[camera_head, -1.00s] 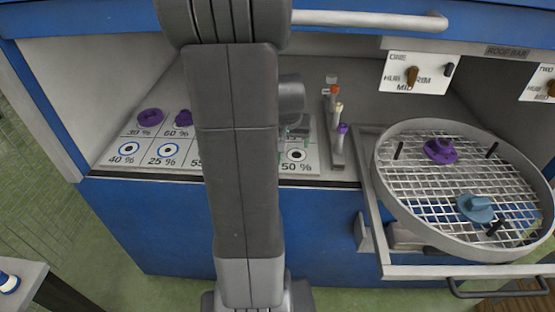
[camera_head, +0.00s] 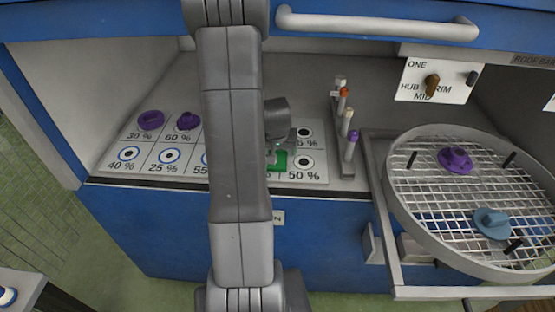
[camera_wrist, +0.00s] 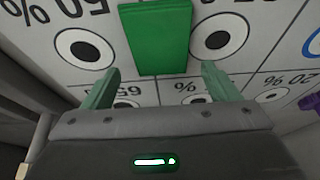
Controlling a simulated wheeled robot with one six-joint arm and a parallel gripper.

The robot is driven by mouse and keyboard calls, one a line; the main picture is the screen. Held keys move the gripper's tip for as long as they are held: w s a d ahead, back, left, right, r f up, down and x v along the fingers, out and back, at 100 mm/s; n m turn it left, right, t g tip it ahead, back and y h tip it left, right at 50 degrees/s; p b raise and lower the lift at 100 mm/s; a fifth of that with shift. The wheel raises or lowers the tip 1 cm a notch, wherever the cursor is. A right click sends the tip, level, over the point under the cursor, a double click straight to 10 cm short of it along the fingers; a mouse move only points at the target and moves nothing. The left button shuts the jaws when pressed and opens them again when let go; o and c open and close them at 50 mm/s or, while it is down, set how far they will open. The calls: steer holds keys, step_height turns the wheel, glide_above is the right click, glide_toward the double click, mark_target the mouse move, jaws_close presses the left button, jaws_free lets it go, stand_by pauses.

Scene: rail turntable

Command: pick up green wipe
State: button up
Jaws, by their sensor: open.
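The green wipe (camera_wrist: 155,38) is a flat green block lying on the white board of percent labels. In the wrist view it lies ahead of my gripper (camera_wrist: 157,85), roughly centred between the two green fingers, which are apart and empty. The fingertips appear short of the wipe or just at its near edge; I cannot tell their height above it. In the head view part of the wipe (camera_head: 280,161) shows beside my arm, which hides the rest. My gripper (camera_head: 273,152) is mostly hidden there too.
The white board (camera_head: 136,168) holds purple pieces (camera_head: 150,120) at the left. A rack of upright markers (camera_head: 348,140) stands right of the board. A round mesh turntable (camera_head: 455,190) with a purple and a blue piece is further right. A handle bar (camera_head: 375,25) crosses above.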

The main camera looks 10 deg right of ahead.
steer(key=shift+w+f, duration=0.3)
steer(key=shift+f, duration=0.35)
steer(key=shift+f, duration=0.15)
steer(key=shift+c, duration=0.4)
steer(key=c, duration=1.1)
steer(key=shift+o, duration=0.2)
step_height(320, 180, up, 10)
